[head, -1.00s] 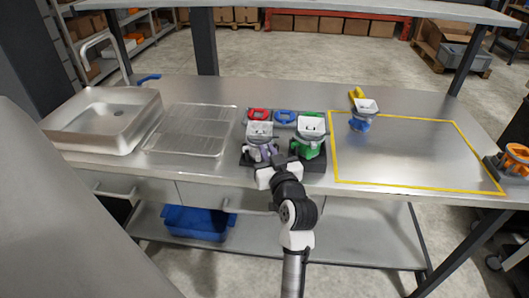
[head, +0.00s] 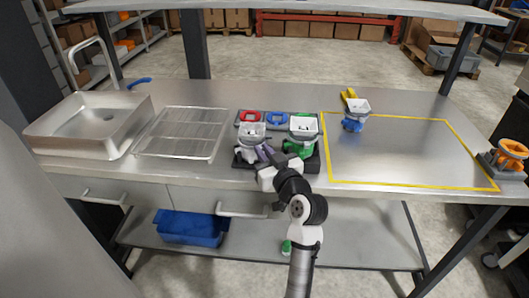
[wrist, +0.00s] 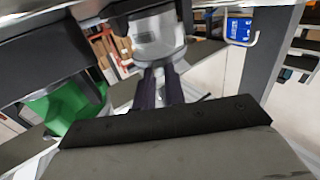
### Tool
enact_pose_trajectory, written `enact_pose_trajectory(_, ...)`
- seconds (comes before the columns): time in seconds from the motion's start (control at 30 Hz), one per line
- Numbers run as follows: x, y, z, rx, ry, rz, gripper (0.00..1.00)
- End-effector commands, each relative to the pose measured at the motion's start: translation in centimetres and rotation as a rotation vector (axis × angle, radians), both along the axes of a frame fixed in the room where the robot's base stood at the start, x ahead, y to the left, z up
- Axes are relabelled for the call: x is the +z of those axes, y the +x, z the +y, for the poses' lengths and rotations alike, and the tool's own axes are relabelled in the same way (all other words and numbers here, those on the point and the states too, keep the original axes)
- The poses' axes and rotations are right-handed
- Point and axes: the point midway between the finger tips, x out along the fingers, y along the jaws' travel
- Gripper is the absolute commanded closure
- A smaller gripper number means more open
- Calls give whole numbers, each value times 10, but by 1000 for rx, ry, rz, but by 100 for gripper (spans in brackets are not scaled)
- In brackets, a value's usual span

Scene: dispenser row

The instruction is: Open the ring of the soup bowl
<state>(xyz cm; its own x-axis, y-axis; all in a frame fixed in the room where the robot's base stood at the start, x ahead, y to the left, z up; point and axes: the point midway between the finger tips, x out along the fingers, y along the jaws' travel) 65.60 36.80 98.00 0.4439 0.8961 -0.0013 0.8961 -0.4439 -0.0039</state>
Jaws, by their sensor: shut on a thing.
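A grey-white dispenser (head: 251,135) stands at the left of a dark double stand, and I take it for the soup bowl's holder. Its purple ring handle (head: 263,153) sticks out at the front, angled to the right. My gripper (head: 267,160) is shut on this handle from the front right. In the wrist view, the purple handle (wrist: 158,88) shows as two bars running from the fingers to the pale cylindrical body (wrist: 158,40). The ring's far side and the inside of the dispenser's outlet are hidden.
A green dispenser (head: 302,132) stands close on the right. Red (head: 249,117) and blue (head: 276,119) rings lie behind. A blue dispenser (head: 355,114) stands by the yellow outline, whose inside is mostly clear. A rack (head: 182,135), sink (head: 90,122) and orange device (head: 508,155) lie outward.

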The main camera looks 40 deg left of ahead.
Motion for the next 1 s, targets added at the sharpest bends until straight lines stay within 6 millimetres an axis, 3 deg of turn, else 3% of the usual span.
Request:
enact_pose_trajectory(0.5,-3,0,1,2,-4,4,100)
enact_pose_trajectory(0.53,-3,0,1,2,-4,4,86)
enact_pose_trajectory(0.7,-2,0,0,1,-3,3,65)
enact_pose_trajectory(1.0,-1,-1,-2,0,-2,1,65)
